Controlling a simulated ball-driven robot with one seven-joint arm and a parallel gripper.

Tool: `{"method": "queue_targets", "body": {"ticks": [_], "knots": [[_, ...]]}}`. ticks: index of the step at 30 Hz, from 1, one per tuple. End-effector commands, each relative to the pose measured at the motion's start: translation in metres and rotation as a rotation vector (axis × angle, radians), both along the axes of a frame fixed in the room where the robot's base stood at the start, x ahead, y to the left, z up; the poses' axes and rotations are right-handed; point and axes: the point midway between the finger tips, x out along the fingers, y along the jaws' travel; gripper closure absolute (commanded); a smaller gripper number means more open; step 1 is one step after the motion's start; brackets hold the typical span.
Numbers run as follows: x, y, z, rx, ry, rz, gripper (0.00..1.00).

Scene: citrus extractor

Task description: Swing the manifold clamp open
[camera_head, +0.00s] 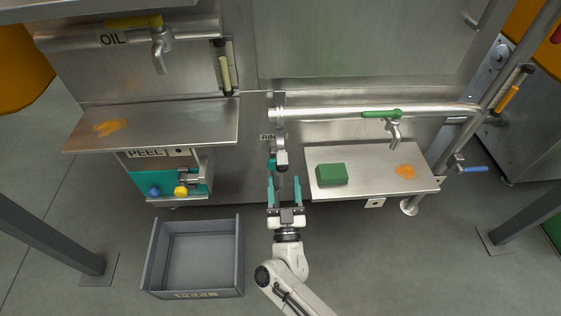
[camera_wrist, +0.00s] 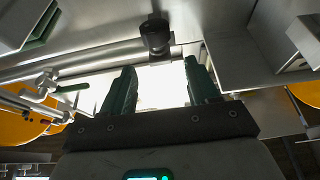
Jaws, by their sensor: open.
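A metal clamp-like fitting (camera_head: 279,113) sits at the left end of the horizontal manifold pipe (camera_head: 330,112), in front of the steel wall. Below it hangs a dark and pale part (camera_head: 281,158); whether this is the clamp's handle I cannot tell. My gripper (camera_head: 284,181) is open and empty, just below that part, with its teal fingers apart and pointing at the wall. In the wrist view my gripper (camera_wrist: 160,68) shows its two fingers with a bright gap between them. A dark rounded knob (camera_wrist: 155,35) appears beyond the gap, apart from the fingers.
A steel shelf (camera_head: 330,192) with a green block (camera_head: 332,174) and an orange smear stands right of my gripper. A left shelf (camera_head: 200,122) sits above a PEEL box (camera_head: 152,170). A grey crate (camera_head: 151,255) lies on the floor. A green-handled tap (camera_head: 394,128) hangs right.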

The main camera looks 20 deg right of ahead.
Motion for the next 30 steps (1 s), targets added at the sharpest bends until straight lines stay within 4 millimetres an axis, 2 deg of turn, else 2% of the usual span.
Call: {"method": "queue_targets", "body": {"ticks": [6,12,25,30], "knots": [[0.036,-0.013,0.015,0.001,-0.003,-0.002,0.4],[0.058,-0.019,0.024,0.001,-0.001,-0.001,0.4],[0.065,-0.021,0.028,0.001,0.001,0.001,0.4],[0.065,-0.021,0.028,0.001,0.0,0.001,0.57]]}}
